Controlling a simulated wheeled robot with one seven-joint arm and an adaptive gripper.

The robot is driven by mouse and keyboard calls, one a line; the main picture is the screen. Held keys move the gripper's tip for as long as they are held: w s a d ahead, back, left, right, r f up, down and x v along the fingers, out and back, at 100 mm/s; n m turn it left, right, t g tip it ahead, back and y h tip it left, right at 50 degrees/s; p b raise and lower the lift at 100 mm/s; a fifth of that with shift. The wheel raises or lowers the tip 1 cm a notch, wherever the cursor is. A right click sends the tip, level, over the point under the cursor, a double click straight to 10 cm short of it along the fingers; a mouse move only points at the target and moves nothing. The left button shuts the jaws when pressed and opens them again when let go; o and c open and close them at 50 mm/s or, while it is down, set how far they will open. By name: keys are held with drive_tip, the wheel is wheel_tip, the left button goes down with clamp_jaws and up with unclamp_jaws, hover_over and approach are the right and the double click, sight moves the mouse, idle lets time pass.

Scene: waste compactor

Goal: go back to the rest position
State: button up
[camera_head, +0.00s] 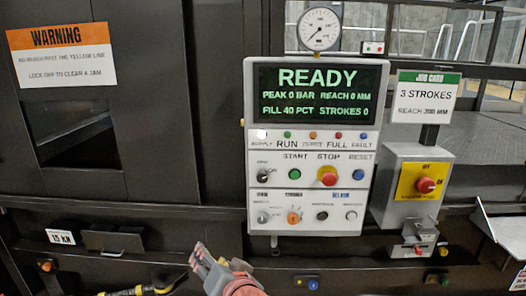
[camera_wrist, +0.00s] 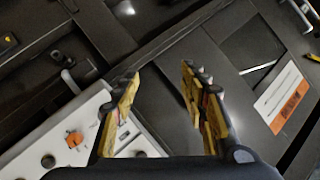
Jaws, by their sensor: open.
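My gripper (camera_head: 205,262) shows at the bottom middle of the head view, in front of the dark machine and below left of the control panel. In the wrist view my gripper (camera_wrist: 158,84) has its two yellow-padded fingers apart with nothing between them. The control panel (camera_head: 262,222) has a lit display reading READY, PEAK 0 BAR, REACH 0 MM, FILL 40 PCT, STROKES 0. Its green start button (camera_head: 296,174), red stop button (camera_head: 327,177) and blue reset button (camera_head: 358,175) sit in one row. The panel's edge also shows at lower left in the wrist view (camera_wrist: 60,150).
A round gauge (camera_head: 320,27) stands above the panel. A grey box with a red rotary switch (camera_head: 426,185) is at its right, below a job card (camera_head: 425,98). A warning sign (camera_head: 63,53) is on the dark machine at left. A yellow-and-black handle (camera_head: 150,289) is low at left.

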drive_tip(key=s+d+f+n+g+h, duration=0.2)
drive_tip(key=s+d+f+n+g, duration=0.35)
drive_tip(key=s+d+f, duration=0.4)
drive_tip(key=s+d+r+m+h, duration=0.1)
drive_tip(key=s+d, duration=0.4)
drive_tip(key=d, duration=0.5)
drive_tip(key=s+d+r+m+h, duration=0.1)
drive_tip(key=s+d, duration=0.4)
drive_tip(key=d, duration=0.6)
drive_tip(key=m+g+h, duration=0.1)
drive_tip(key=h, duration=0.1)
drive_tip(key=shift+d+r+h, duration=0.25)
drive_tip(key=shift+d+h, duration=0.05)
